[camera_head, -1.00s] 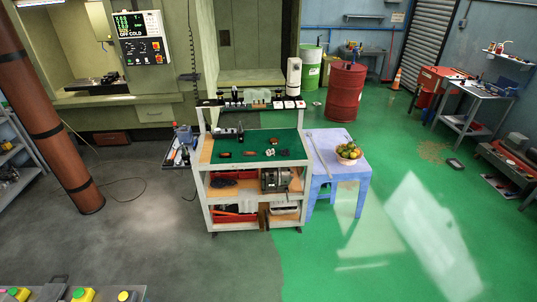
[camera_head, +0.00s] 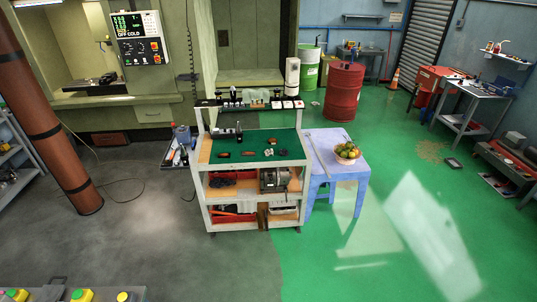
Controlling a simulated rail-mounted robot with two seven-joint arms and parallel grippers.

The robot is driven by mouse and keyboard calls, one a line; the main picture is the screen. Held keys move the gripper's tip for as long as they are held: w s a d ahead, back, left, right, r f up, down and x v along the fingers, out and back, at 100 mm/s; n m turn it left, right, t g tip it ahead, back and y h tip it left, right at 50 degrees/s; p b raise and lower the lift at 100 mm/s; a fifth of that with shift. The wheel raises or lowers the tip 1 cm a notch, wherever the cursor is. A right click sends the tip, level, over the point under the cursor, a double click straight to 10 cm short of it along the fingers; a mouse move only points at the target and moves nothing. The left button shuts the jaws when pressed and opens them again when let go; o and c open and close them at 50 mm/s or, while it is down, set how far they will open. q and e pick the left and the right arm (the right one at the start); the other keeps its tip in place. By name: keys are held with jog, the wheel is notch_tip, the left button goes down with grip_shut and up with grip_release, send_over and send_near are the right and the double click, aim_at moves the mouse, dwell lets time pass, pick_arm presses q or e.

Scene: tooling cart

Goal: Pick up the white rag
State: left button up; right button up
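The tooling cart (camera_head: 203,190) stands in the middle of the view, with a green mat (camera_head: 240,146) on its top. A small pale patch that may be the white rag (camera_head: 284,210) shows at the right of its bottom shelf. It is too small to tell for certain. Another pale strip hangs by the middle of that shelf, above a brown piece. Neither of my grippers is in view.
A red drum (camera_head: 343,92) and a green drum (camera_head: 308,70) stand behind. A brown post (camera_head: 52,120) rises at left. Floor in front of the cart is clear.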

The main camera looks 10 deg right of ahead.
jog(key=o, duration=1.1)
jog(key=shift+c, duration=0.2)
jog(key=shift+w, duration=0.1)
